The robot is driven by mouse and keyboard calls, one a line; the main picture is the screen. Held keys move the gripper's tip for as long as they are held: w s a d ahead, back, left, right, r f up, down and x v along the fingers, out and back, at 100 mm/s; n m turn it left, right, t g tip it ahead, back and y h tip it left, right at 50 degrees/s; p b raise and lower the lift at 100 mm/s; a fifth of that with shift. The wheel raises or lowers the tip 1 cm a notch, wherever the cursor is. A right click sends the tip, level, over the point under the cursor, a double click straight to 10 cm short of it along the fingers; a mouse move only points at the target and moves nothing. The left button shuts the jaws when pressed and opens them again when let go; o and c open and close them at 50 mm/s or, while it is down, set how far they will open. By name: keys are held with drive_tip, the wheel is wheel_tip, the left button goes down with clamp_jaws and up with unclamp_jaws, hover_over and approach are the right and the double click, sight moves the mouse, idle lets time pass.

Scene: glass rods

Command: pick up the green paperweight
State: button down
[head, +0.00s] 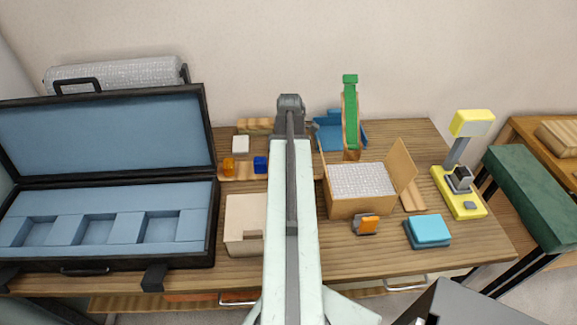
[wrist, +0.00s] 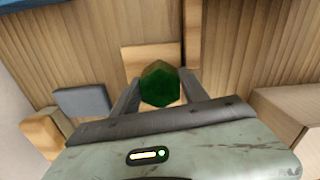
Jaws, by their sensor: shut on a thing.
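The green paperweight (wrist: 159,84) is a dark green faceted lump in the wrist view. My gripper (wrist: 160,92) is shut on it, one grey finger on each side. A light wooden piece (wrist: 140,57) shows behind the paperweight; I cannot tell how far the paperweight is above it. In the head view my gripper (head: 290,103) is over the back middle of the table, and the paperweight is hidden there by my arm.
Left of my arm stand an amber piece (head: 228,167), a blue piece (head: 260,164) and a beige box (head: 244,222). An open black case (head: 212,225) fills the left. A bubble-wrap-filled carton (head: 352,208) and a blue-and-green stand (head: 351,115) are right. A yellow device (head: 462,200) stands far right.

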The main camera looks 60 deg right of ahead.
wheel_tip(320, 180, up, 10)
drive_tip(key=p, duration=1)
drive_tip(key=shift+r, duration=0.2)
